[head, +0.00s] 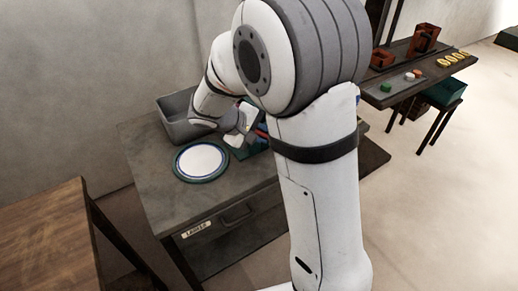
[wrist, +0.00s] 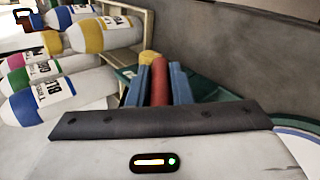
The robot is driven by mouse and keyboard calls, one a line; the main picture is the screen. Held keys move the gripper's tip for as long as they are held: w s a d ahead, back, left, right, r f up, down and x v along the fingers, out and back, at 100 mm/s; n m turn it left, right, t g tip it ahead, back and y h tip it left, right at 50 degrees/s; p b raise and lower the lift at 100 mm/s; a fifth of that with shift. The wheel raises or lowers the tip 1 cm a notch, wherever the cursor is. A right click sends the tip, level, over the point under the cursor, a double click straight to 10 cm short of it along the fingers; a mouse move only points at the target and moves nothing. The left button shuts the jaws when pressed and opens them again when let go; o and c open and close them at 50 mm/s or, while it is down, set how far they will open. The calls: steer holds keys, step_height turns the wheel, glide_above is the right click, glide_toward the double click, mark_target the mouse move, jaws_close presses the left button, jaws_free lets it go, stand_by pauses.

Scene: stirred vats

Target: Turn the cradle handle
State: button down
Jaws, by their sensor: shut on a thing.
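In the wrist view my gripper (wrist: 160,80) has its two blue fingers closed around a red bar (wrist: 160,84), which looks like the cradle handle. A yellow rounded piece (wrist: 148,57) shows just beyond the bar. Dark green parts (wrist: 205,87) lie behind and beside the fingers. The bar's lower end is hidden by my gripper body. In the head view my gripper (head: 252,132) is low over the table, right of a round white plate-like disc (head: 201,160); my arm covers most of the cradle area.
A grey bin (head: 176,128) stands at the back of the table (head: 150,160). A side shelf (head: 400,92) holds small items. Floor is open at right.

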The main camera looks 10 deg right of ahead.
steer(key=h+b, duration=0.1)
steer(key=b, duration=0.1)
steer(key=f+t+h+b, duration=0.1)
steer(key=h+b, duration=0.1)
steer(key=b, duration=0.1)
steer(key=shift+s+a+f, duration=0.1)
steer(key=shift+s+f, duration=0.05)
steer(key=shift+f, duration=0.05)
steer(key=h+b, duration=0.1)
steer(key=b, duration=0.1)
steer(key=t+h+b, duration=0.1)
steer(key=h+b, duration=0.1)
steer(key=shift+r, duration=0.25)
steer(key=shift+h, duration=0.4)
steer(key=shift+r, duration=0.1)
steer(key=c, duration=1.3)
jaws_free()
steer(key=shift+r, duration=0.15)
steer(key=shift+a+r, duration=0.1)
steer(key=shift+a, duration=0.05)
steer(key=p+v, duration=0.1)
steer(key=v, duration=0.6)
steer(key=shift+s+a, duration=0.1)
steer(key=shift+a, duration=0.1)
